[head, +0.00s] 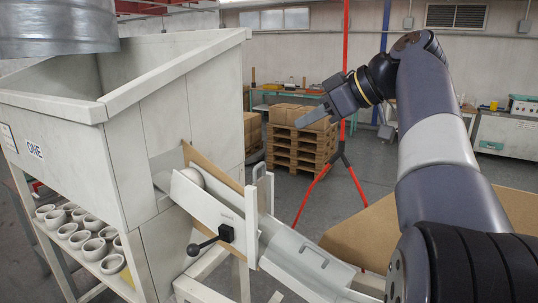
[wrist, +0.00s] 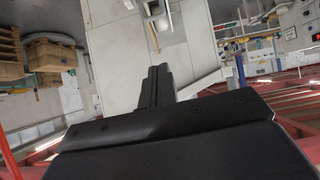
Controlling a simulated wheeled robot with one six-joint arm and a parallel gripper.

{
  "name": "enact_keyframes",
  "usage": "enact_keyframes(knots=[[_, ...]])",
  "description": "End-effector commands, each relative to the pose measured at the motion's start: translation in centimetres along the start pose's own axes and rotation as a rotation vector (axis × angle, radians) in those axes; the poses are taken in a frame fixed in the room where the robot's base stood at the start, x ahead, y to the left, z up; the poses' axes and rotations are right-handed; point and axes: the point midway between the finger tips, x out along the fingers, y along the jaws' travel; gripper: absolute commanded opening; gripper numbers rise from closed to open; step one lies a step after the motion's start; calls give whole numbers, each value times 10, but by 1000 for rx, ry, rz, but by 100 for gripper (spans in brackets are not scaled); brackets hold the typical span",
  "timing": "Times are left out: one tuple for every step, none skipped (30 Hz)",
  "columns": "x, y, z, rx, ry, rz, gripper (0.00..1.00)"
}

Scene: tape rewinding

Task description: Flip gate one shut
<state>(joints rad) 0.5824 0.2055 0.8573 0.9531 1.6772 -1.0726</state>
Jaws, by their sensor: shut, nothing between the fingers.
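The hopper marked ONE (head: 130,110) fills the left of the head view. A sloping white chute (head: 195,200) leaves its front, with a pale round object (head: 192,176) near its top. A grey plate with a looped handle (head: 262,190) stands upright at the chute's lower end and looks like the gate. A black lever with a round knob (head: 208,243) sits on the chute's side, pointing left and slightly down. My gripper (head: 302,121) is shut and empty, in the air up and right of the chute, apart from it. Its closed fingers show in the wrist view (wrist: 156,80).
A metal trough (head: 305,262) continues down right from the chute. Several white cups (head: 85,235) stand on a shelf under the hopper. A red stand (head: 345,90) rises behind my gripper, and cartons on pallets (head: 298,140) stand farther back. A brown panel (head: 375,230) lies beneath my arm.

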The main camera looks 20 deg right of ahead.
Motion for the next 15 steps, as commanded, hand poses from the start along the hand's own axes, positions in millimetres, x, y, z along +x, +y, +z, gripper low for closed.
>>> enact_keyframes(knots=[[3,0,0,0,0,-2,0],[5,0,0,1,0,-2,0],[10,0,0,1,0,-2,0],[14,-1,0,0,-1,-3,0],[18,-1,-1,0,-1,-4,0],[25,-1,0,1,-1,-5,0],[31,-1,-1,0,0,-6,0],[37,-1,-1,1,-1,-6,0],[46,-1,-1,1,-1,-6,0],[53,-2,-1,1,-2,-6,0],[59,-2,-1,1,-1,-7,0],[68,-1,-2,2,-1,-6,0],[75,-2,-1,1,-2,-7,0],[81,-1,-1,1,-2,-6,0],[90,-1,-1,1,-2,-6,0]])
